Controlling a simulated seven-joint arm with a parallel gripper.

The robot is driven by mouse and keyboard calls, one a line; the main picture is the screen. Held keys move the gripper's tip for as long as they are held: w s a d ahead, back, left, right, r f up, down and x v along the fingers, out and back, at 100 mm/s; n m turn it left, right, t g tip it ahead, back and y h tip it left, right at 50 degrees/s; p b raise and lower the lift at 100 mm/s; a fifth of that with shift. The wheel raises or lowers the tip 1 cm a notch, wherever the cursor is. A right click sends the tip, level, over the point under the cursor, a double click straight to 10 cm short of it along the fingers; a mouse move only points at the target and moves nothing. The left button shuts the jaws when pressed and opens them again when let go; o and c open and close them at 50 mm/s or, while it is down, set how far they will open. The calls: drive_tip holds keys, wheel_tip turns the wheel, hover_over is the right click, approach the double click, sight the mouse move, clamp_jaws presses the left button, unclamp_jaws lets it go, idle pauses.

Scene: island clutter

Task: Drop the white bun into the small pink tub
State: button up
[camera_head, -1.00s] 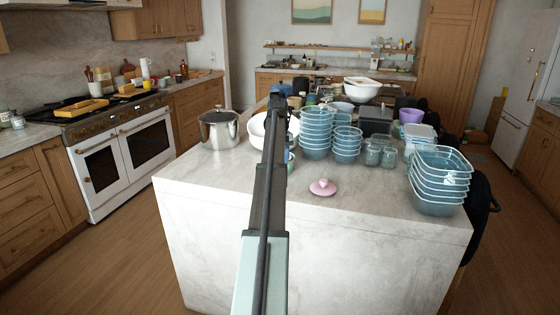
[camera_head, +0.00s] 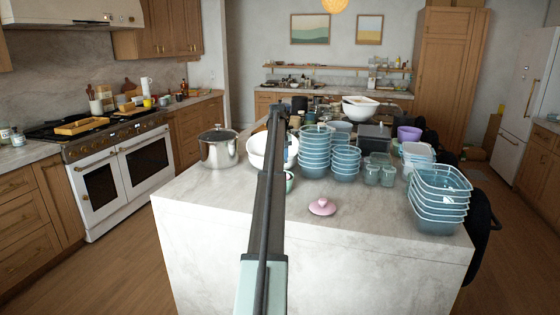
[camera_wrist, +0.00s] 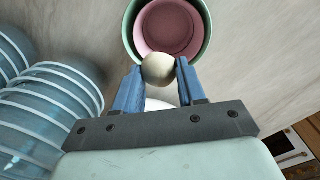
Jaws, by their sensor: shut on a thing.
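The white bun (camera_wrist: 158,69) is a small round off-white thing in the wrist view. My gripper (camera_wrist: 157,72) is shut on it, with one blue finger on each side. The small pink tub (camera_wrist: 168,30) lies just beyond the bun, nested inside a larger green bowl (camera_wrist: 206,38). The bun overlaps the near rim of the tub in this view; its height above the tub cannot be told. In the head view my arm covers the bun and the pink tub, and only a sliver of the green bowl (camera_head: 290,182) shows.
Stacked blue-glass containers (camera_wrist: 45,100) stand close on the left in the wrist view. A pink lid (camera_head: 322,207) lies on the clear front of the island (camera_head: 370,250).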

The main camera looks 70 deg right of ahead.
drive_tip(key=shift+f, duration=2.6)
drive_tip(key=o, duration=1.1)
drive_tip(key=r, duration=1.4)
drive_tip(key=shift+w+a, duration=0.25)
drive_tip(key=shift+f, duration=0.1)
